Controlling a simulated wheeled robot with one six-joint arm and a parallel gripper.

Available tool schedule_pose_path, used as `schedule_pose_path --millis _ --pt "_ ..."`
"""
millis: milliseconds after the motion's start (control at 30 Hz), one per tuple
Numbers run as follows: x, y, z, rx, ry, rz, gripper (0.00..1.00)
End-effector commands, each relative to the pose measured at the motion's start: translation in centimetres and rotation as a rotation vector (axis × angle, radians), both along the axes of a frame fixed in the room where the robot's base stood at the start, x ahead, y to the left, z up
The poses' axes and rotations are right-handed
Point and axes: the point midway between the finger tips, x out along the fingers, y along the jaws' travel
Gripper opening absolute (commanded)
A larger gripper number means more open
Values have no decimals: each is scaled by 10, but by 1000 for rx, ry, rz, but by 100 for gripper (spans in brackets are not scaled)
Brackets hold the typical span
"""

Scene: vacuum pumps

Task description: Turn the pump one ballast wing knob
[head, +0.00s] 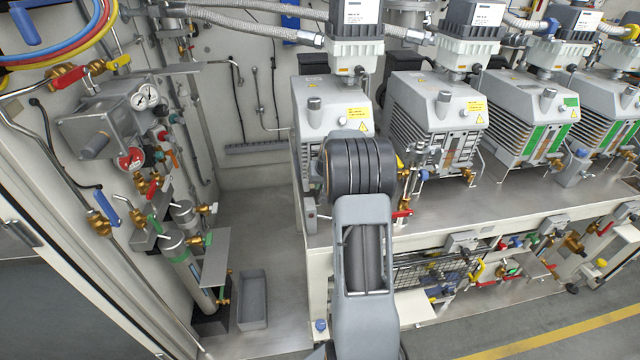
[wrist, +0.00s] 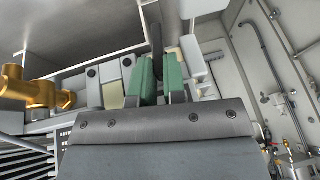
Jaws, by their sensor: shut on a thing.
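Pump one (head: 312,120) is the leftmost grey pump on the bench, with a yellow label on its top. My arm stands in front of it in the head view and hides my gripper there. In the wrist view my gripper (wrist: 158,82) has green finger pads closed on a narrow dark thing, which I take to be the ballast wing knob (wrist: 158,66). Most of the knob is hidden between the pads, so its angle cannot be told.
A brass fitting (wrist: 35,88) is left of the fingers in the wrist view. More pumps (head: 435,110) stand to the right on the steel bench (head: 500,205). A gas panel with a grey box (head: 100,125) and valves is at left. An open grey bin (head: 252,300) stands on the floor.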

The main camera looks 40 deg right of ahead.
Motion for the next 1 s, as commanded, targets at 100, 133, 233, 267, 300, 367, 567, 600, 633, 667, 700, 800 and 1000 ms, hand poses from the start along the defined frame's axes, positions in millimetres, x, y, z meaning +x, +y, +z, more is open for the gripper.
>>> schedule_pose_path --millis 100,133,233,267,300,367,567,600,633,667,700,800,1000 --pt "0 0 0 0 0 0 0" --pt "0 0 0 0 0 0 0" --pt "0 1 2 -12 9 1 0" --pt "0 2 2 -24 16 1 0" --pt "1 2 3 -43 26 1 0" --pt "1 4 3 -76 43 3 0" --pt "2 6 0 -166 86 2 0" --pt "3 7 0 -177 90 2 0" --pt "3 7 0 -184 92 2 0" --pt "3 7 0 -189 95 2 0" --pt "3 7 0 -194 96 2 0" --pt "4 7 0 -198 97 2 0" --pt "4 8 0 -197 96 4 0"
